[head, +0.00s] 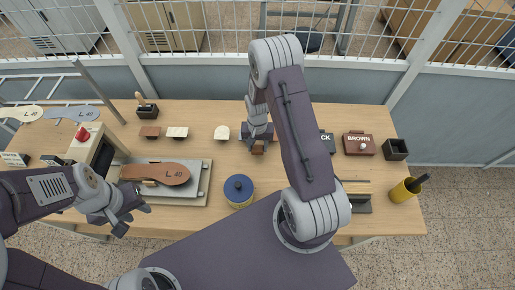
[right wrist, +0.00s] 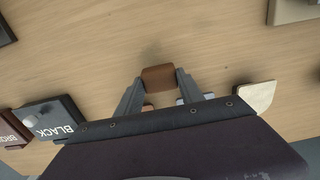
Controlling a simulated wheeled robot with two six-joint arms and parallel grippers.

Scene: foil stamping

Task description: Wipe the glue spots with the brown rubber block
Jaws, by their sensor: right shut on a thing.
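My right gripper (head: 257,138) is shut on the brown rubber block (head: 257,149) above the middle of the table. In the right wrist view the block (right wrist: 158,77) sits between the two fingertips, over bare wood; I cannot tell whether it touches the table. My left gripper (head: 133,219) is open and empty, just in front of the plate's left part.
A yellow jar with blue lid (head: 239,187) stands right of the plate. A machine with a red knob (head: 83,134) stands left. A cream rounded piece (head: 222,132) lies behind the plate. A BROWN box (head: 358,144), black bin (head: 395,149) and yellow cup (head: 402,192) are right.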

